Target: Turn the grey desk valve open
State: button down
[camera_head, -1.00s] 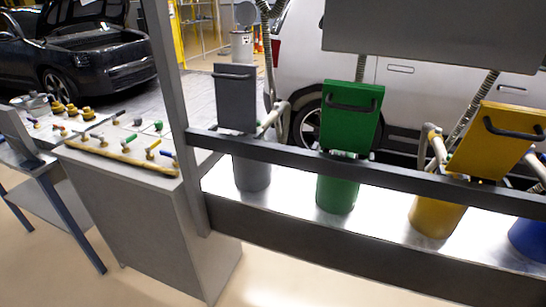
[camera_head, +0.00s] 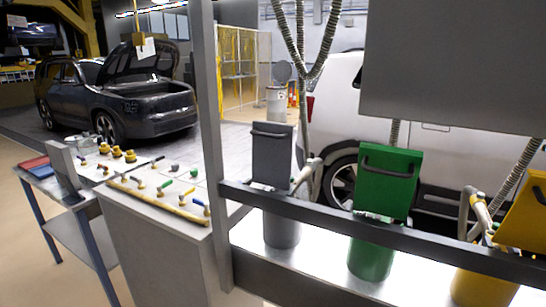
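The desk (camera_head: 150,235) is a grey cabinet left of the dark post. A yellow pipe (camera_head: 160,201) runs along its front top edge, with several small valves whose levers differ in colour. A green lever (camera_head: 166,187) and a blue lever (camera_head: 198,201) stand out on it. A long dark grey lever (camera_head: 142,165) lies slanted behind them, and a small grey knob (camera_head: 174,168) sits to its right. These parts are too small to tell which is the grey valve or how it is turned. My gripper is not in view.
Grey (camera_head: 281,225), green (camera_head: 371,255) and yellow (camera_head: 485,287) bins stand on a shiny bench behind a dark rail (camera_head: 350,225). A dark post (camera_head: 208,130) rises beside the desk. A side table (camera_head: 75,200) stands left. Cars are behind. Floor (camera_head: 25,255) is free at left.

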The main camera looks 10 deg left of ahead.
aim_at(139, 180)
jog(key=i+j+u, duration=0.45)
jog(key=i+u, duration=0.15)
jog(key=u, duration=0.15)
jog(key=i+j+u, duration=0.1)
jog(key=i+u, duration=0.25)
